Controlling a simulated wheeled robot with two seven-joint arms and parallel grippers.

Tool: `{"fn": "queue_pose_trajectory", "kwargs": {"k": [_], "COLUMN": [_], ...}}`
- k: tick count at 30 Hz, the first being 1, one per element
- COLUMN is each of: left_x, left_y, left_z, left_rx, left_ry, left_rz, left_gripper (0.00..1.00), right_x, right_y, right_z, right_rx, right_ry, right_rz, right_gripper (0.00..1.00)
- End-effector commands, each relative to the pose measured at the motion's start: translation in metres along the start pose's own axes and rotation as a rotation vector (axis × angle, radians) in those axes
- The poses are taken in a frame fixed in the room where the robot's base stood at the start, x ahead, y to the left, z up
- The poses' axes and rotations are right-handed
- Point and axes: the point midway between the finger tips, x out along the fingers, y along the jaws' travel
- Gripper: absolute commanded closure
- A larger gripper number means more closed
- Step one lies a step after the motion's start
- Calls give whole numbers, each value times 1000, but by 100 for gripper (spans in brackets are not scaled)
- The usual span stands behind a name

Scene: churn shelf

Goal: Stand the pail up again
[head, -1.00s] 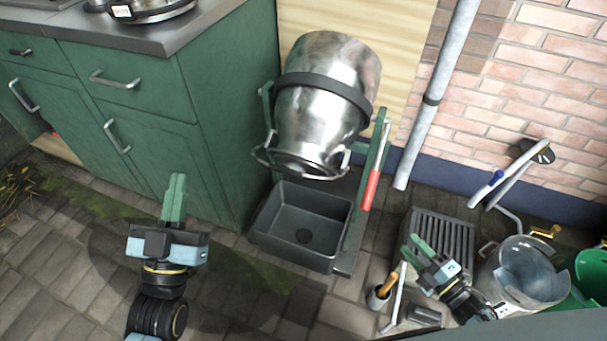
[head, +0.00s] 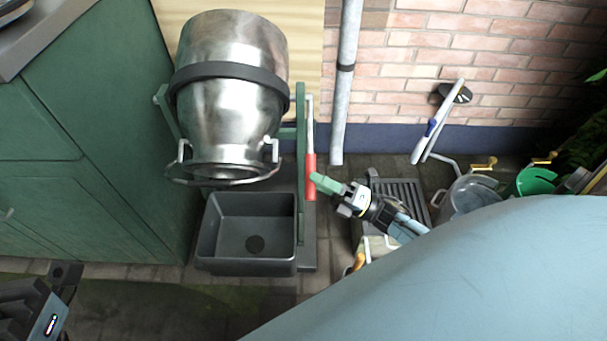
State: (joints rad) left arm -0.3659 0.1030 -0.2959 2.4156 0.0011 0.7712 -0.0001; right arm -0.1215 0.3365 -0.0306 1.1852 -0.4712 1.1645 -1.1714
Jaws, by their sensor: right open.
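The shiny steel pail (head: 228,120) hangs tipped in a green cradle (head: 301,150) with a dark band around it. Its mouth points down and towards me, above a black basin (head: 215,250). A lever with a red grip (head: 310,178) runs down the cradle's right side. My right gripper (head: 322,183) is open, its green fingertips at the red grip; I cannot tell whether they touch it. Part of my left arm shows at the lower left edge; its fingers cannot be made out.
A green cabinet (head: 110,150) stands close on the left. To the right are a grey slatted tray (head: 405,190), a clear bucket (head: 468,196) and a green bucket (head: 536,180). A grey pipe (head: 344,90) runs down the brick wall. Bare paving lies in front of the basin.

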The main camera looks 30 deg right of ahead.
Motion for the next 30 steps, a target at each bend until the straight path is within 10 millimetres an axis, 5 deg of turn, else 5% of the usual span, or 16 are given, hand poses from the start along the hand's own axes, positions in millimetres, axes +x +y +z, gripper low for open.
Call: {"fn": "queue_pose_trajectory", "kwargs": {"k": [7,18,28,30], "left_x": [-5,-5,-6,-6], "left_y": [0,1,1,1], "left_z": [-6,-8,-7,-7], "left_rx": [-1,-2,-2,-2], "left_ry": [50,65,63,62], "left_rz": [2,2,2,2], "left_gripper": [100,100,100,100], "right_x": [32,38,37,37], "right_y": [0,0,0,0], "right_z": [0,0,0,0], "right_rx": [1,1,2,2], "right_ry": [-1,-1,-1,-1], "right_rz": [1,-1,-1,-1], "right_gripper": [56,56,98,100]}}
